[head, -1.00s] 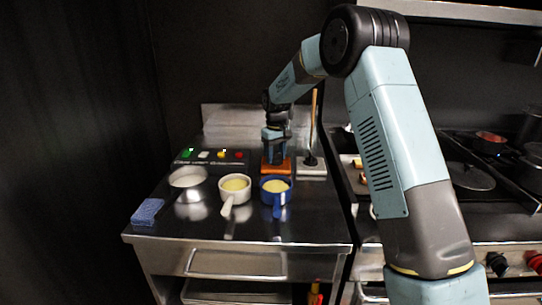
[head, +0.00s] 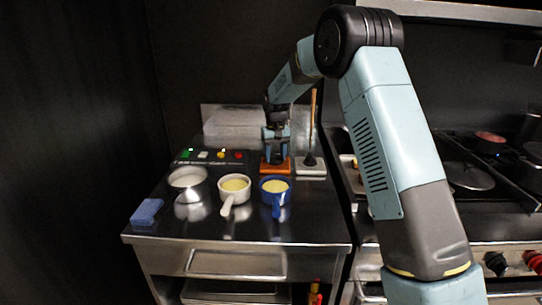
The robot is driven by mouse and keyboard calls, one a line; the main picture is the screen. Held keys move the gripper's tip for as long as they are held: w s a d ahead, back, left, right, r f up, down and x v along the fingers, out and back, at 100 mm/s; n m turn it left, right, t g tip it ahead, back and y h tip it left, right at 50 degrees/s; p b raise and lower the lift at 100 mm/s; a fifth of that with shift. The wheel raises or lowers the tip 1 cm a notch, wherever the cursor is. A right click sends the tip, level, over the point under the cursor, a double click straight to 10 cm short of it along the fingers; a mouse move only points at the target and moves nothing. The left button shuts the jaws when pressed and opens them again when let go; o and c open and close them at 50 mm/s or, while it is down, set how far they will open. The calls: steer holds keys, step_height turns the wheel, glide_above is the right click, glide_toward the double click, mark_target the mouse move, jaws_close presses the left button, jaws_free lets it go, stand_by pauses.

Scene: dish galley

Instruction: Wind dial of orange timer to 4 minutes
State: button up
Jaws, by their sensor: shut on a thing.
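The orange timer (head: 270,168) stands on the steel counter, behind the blue pan. Its dial is hidden by my gripper and its markings are too small to read. My gripper (head: 274,155) points down at the timer from above and is shut on its dial.
A blue pan (head: 276,198) stands just in front of the timer. A blue sponge (head: 147,212) lies at the front left. A plunger-like wooden handle (head: 313,120) rises at the right. The steel counter (head: 170,240) is bare in front.

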steer(key=shift+s+d+f, duration=0.15)
steer(key=shift+d+f, duration=0.1)
steer(key=shift+f, duration=0.1)
steer(key=o, duration=1)
steer(key=shift+a+r, duration=0.1)
steer(key=shift+o, duration=0.2)
steer(key=shift+a+r, duration=0.1)
step_height(320, 180, up, 14)
steer(key=shift+f, duration=0.2)
